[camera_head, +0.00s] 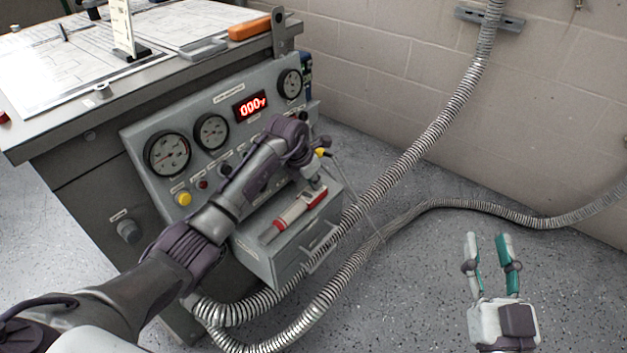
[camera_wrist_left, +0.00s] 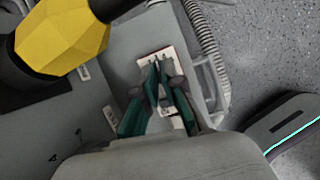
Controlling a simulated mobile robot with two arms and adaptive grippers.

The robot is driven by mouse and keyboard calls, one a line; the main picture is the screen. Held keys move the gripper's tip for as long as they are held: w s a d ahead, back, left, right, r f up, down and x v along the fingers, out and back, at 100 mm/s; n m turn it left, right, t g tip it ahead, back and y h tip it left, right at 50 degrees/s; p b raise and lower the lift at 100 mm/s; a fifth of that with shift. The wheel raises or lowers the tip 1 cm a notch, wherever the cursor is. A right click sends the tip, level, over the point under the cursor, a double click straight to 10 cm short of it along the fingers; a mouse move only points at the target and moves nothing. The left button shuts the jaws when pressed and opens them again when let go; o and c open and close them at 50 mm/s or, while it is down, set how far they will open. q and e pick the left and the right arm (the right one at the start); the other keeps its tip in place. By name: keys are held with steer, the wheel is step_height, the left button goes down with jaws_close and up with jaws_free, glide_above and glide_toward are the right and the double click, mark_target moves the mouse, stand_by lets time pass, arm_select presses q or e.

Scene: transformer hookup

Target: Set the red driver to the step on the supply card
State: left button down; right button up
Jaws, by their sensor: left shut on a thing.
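The red driver (camera_head: 293,211), red and white with a dark tip, lies slantwise over the top of the grey drawer box. My left gripper (camera_head: 317,184) is at its upper right end, mostly hidden by my own wrist in the head view. In the left wrist view, the teal fingers of my left gripper (camera_wrist_left: 161,66) are close together over a white and red piece, and are shut on the driver; the exact grip is hard to see. My right gripper (camera_head: 487,237) is open and empty over the floor. A white upright card (camera_head: 121,27) stands on the bench; its text is unreadable.
The meter panel (camera_head: 226,164) has several gauges and a red display (camera_head: 250,106) reading 000. A yellow-ended part (camera_head: 321,152) is close beside my left wrist. Metal conduits (camera_head: 425,140) run past the drawer box. An orange-handled tool (camera_head: 250,28) lies on the bench edge. Floor at right is open.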

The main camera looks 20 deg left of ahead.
arm_select(q)
steer(key=c, duration=1.2)
jaws_free()
steer(key=shift+o, duration=0.2)
steer(key=v, duration=1.2)
